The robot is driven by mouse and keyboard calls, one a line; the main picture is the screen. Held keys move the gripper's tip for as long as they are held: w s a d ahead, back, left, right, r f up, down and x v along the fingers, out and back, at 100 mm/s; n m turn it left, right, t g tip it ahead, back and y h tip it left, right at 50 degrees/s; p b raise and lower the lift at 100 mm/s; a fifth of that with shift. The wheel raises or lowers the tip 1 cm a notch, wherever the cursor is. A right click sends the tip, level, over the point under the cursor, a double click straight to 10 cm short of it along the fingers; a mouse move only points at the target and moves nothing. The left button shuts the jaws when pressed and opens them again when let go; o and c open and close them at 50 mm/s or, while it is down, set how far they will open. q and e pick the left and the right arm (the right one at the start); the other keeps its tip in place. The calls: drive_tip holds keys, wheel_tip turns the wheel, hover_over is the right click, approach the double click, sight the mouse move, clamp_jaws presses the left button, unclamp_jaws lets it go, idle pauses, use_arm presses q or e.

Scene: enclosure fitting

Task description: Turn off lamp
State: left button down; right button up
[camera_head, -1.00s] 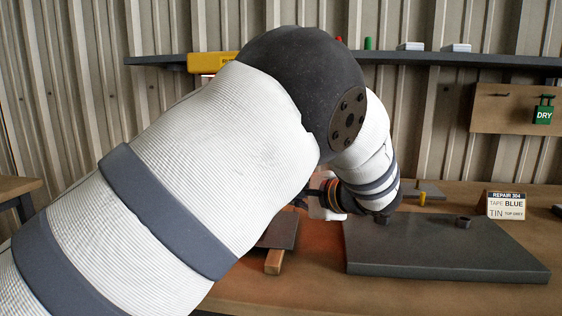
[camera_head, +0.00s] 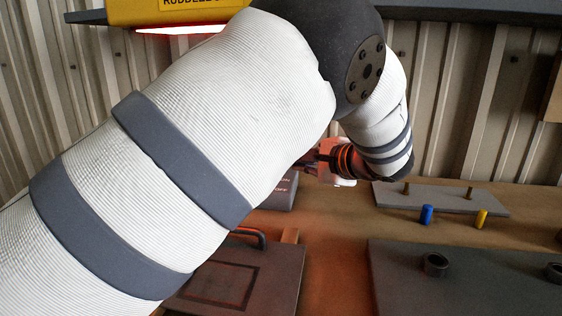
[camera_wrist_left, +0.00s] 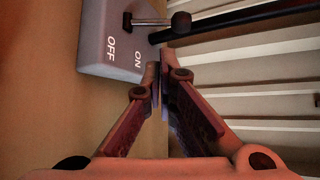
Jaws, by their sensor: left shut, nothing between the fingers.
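The yellow lamp (camera_head: 180,12) hangs at the top left in the head view, with a red glow along its underside. A grey switch box (camera_head: 282,190) stands on the bench, partly hidden by my left arm. In the left wrist view the switch box (camera_wrist_left: 97,40) shows OFF and ON labels. Its lever (camera_wrist_left: 152,21), with a dark round knob (camera_wrist_left: 181,22), leans toward the ON side. My left gripper (camera_head: 318,158) is beside the box. In the wrist view its fingertips (camera_wrist_left: 160,72) are together and empty, close to the ON label and below the knob.
A dark plate with a framed outline (camera_head: 220,287) lies at the front, partly behind my arm. A dark board with round sockets (camera_head: 460,285) lies at the right. A grey peg plate (camera_head: 440,198), a blue peg (camera_head: 426,214) and a yellow peg (camera_head: 481,218) are behind it.

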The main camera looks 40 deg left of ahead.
use_arm(q)
drive_tip(key=x, duration=0.9)
drive_tip(key=shift+a+f, duration=0.1)
drive_tip(key=shift+a, duration=0.3)
use_arm(e)
drive_tip(key=shift+s+d+f, duration=0.1)
drive_tip(key=shift+s+f, duration=0.2)
drive_tip(key=shift+s, duration=0.15)
